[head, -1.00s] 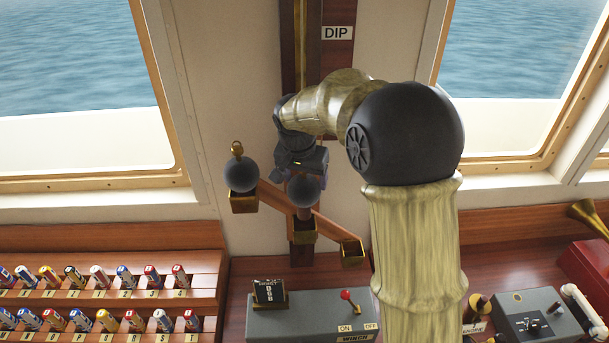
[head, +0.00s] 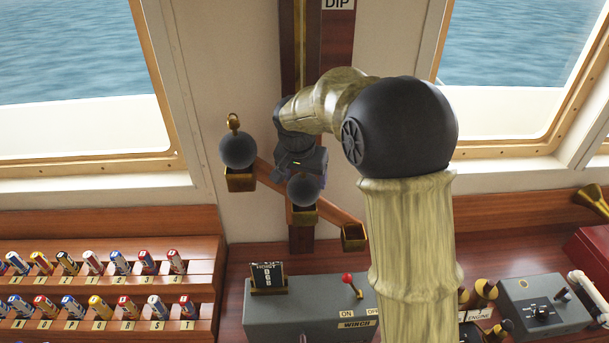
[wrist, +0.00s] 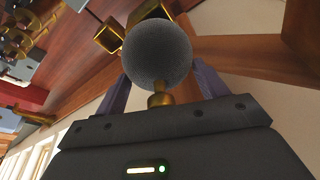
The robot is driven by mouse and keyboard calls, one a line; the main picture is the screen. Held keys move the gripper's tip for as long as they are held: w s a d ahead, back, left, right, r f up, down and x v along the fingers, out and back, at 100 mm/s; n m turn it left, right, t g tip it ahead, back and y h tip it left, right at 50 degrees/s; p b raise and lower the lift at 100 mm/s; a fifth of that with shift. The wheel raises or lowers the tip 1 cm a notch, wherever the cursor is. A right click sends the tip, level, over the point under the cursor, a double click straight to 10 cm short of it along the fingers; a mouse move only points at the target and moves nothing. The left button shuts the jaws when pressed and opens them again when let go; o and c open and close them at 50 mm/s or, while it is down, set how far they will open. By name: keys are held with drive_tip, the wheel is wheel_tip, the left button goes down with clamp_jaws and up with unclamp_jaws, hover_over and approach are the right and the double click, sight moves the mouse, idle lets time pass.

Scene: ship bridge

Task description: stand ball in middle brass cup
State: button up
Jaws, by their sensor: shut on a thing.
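A dark grey ball (head: 304,190) with a brass stem (wrist: 160,98) is held in my gripper (wrist: 160,90), whose purple fingers are shut around the stem. The ball is right over the middle brass cup (head: 304,215) on a slanted wooden arm, its underside at about the rim. I cannot tell whether it touches the cup. The ball (wrist: 157,55) covers much of the wrist view, and a brass cup edge (wrist: 149,10) shows behind it. A second dark ball (head: 237,150) with a brass loop sits in the left brass cup (head: 240,182). The right brass cup (head: 354,238) looks empty.
The wooden cup arm (head: 330,213) crosses an upright post (head: 302,242). Below stand a grey winch box (head: 305,315) with a red-knobbed lever (head: 350,284) and a small black hoist board (head: 268,278). A rack (head: 110,290) of coloured rolls is at left.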

idle(0.4)
drive_tip(key=o, duration=1.5)
drive_tip(key=shift+c, duration=0.2)
drive_tip(key=shift+f, duration=0.1)
drive_tip(key=b+v, duration=0.3)
drive_tip(key=v, duration=1.4)
drive_tip(key=shift+r, duration=0.25)
drive_tip(key=s+d+f+n, duration=0.1)
drive_tip(key=s+d+f, duration=0.3)
drive_tip(key=s+f, duration=0.2)
drive_tip(key=s+d+f+n, duration=0.2)
drive_tip(key=s+d+f, duration=0.2)
drive_tip(key=f, duration=0.7)
drive_tip(key=s+d+f+n+y, duration=0.1)
drive_tip(key=s+d+f, duration=0.4)
drive_tip(key=s+f, duration=0.3)
drive_tip(key=shift+f+g, duration=0.3)
drive_tip(key=shift+f, duration=0.25)
